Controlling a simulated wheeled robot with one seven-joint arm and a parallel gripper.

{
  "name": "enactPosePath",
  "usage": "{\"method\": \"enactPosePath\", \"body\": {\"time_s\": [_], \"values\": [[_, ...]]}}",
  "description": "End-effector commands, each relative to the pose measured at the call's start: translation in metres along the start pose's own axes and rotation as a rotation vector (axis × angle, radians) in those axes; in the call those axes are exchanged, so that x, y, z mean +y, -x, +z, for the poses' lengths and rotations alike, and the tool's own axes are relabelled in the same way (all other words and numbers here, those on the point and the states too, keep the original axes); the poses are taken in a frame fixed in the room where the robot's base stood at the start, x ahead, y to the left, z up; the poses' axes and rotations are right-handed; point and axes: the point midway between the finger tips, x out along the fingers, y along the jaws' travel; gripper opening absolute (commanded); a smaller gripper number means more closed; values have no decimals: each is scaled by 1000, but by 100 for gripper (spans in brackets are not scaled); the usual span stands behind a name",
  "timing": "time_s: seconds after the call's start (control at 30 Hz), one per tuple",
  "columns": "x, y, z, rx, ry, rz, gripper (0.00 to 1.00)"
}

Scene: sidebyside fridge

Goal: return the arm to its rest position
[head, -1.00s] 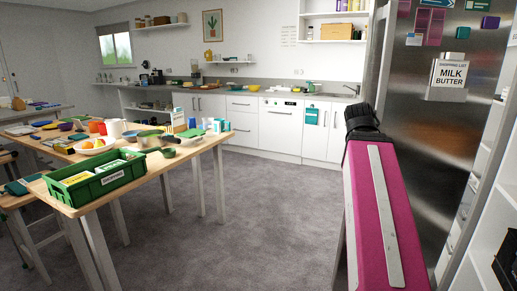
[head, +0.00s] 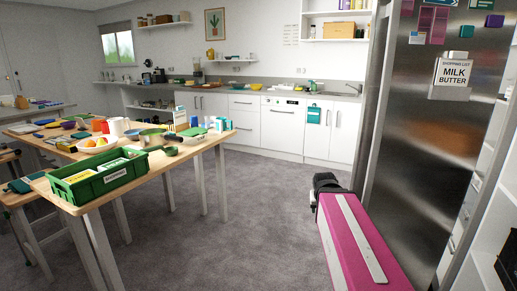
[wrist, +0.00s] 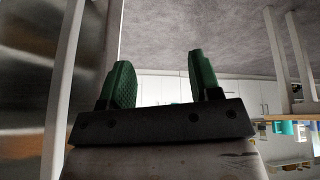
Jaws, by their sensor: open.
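My arm is magenta with a pale stripe and reaches in from the lower right of the head view, in front of the steel fridge (head: 425,150). The black end of the arm shows low beside the fridge's left edge; its fingers cannot be made out there. In the wrist view my gripper (wrist: 158,82) has two green fingers wide apart, with nothing between them. The wrist view is upside down, with grey carpet at the top and white cabinets beyond the fingers. The fridge side fills the left of the wrist view.
A wooden table (head: 190,158) on the left holds a green crate (head: 100,181), a bowl of fruit and several dishes. White kitchen cabinets (head: 282,131) line the back wall. White shelving stands at the right edge. The carpet (head: 240,215) between table and fridge is clear.

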Motion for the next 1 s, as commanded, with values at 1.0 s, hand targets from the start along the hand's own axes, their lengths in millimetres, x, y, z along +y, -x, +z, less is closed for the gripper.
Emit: {"method": "enactPosePath", "body": {"time_s": [1.0], "values": [[-63,-97,154,-424,139,-113,57]]}}
